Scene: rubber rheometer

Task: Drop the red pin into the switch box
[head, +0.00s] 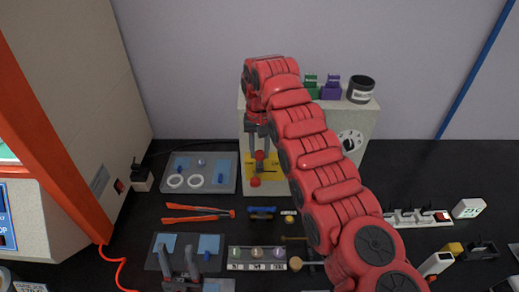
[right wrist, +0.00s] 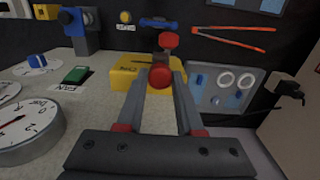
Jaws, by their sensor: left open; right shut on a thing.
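The red pin (right wrist: 160,77) shows a round red head between the fingertips of my right gripper (right wrist: 158,72), which is shut on it. In the head view the pin (head: 259,155) is just below the right gripper (head: 259,142), in front of the yellow switch box (head: 248,166). In the right wrist view the switch box (right wrist: 130,78) lies right behind the pin; whether they touch I cannot tell. A second red knob (head: 255,181) sits at the box's near side. My left gripper (head: 181,260) is open and empty low in the head view.
A grey tray (head: 228,172) with white rings lies left of the switch box. Red-handled pliers (head: 198,213) and a blue tool (head: 262,212) lie nearer. A dial instrument (head: 349,140) stands behind my right arm.

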